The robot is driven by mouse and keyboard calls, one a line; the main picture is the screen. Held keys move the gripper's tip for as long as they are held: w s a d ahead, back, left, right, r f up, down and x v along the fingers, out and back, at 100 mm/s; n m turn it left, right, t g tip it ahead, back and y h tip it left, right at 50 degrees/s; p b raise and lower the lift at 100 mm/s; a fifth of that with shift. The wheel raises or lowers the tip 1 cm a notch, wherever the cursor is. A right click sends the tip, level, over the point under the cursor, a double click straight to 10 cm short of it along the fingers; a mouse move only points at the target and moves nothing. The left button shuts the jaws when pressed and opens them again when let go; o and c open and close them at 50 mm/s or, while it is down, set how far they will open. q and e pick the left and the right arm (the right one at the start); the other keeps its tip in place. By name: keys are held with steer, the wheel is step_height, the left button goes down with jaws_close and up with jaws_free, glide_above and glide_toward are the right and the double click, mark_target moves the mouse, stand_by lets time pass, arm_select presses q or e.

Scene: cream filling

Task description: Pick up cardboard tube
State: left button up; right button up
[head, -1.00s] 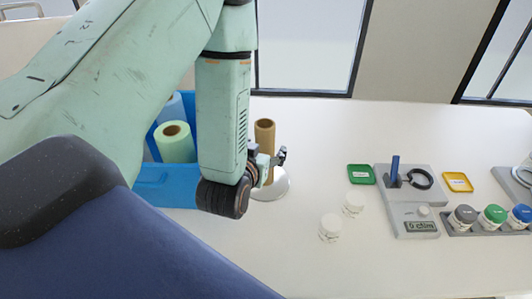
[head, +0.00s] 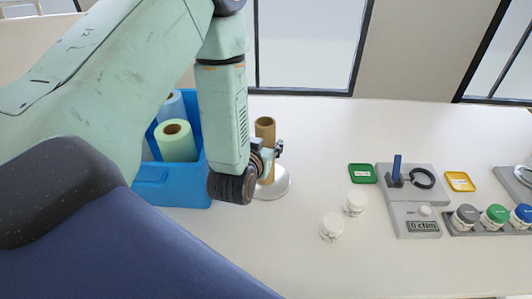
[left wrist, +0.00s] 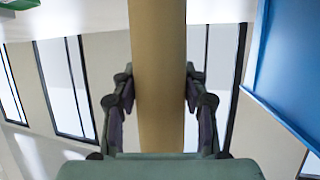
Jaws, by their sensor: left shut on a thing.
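The brown cardboard tube (head: 265,130) stands upright over a round white base (head: 279,187) on the table in the head view. My left gripper (head: 274,151) is at the tube's side, its fingers closed on it. In the left wrist view the tube (left wrist: 159,75) runs down the middle between the two fingers of my left gripper (left wrist: 160,95). I cannot tell whether the tube's lower end touches the base. My right gripper is in neither view.
A blue bin (head: 180,195) with a green roll (head: 177,145) stands left of the tube, partly behind my arm. White jars (head: 332,226), a grey device (head: 410,200), a green tray (head: 362,174) and a yellow tray (head: 460,181) lie to the right.

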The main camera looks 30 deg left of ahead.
arm_select(q)
steer(key=shift+s+d+r, duration=0.15)
steer(key=shift+s+d, duration=0.05)
steer(key=c, duration=0.3)
steer(key=shift+a, duration=0.1)
steer(key=shift+w, duration=0.1)
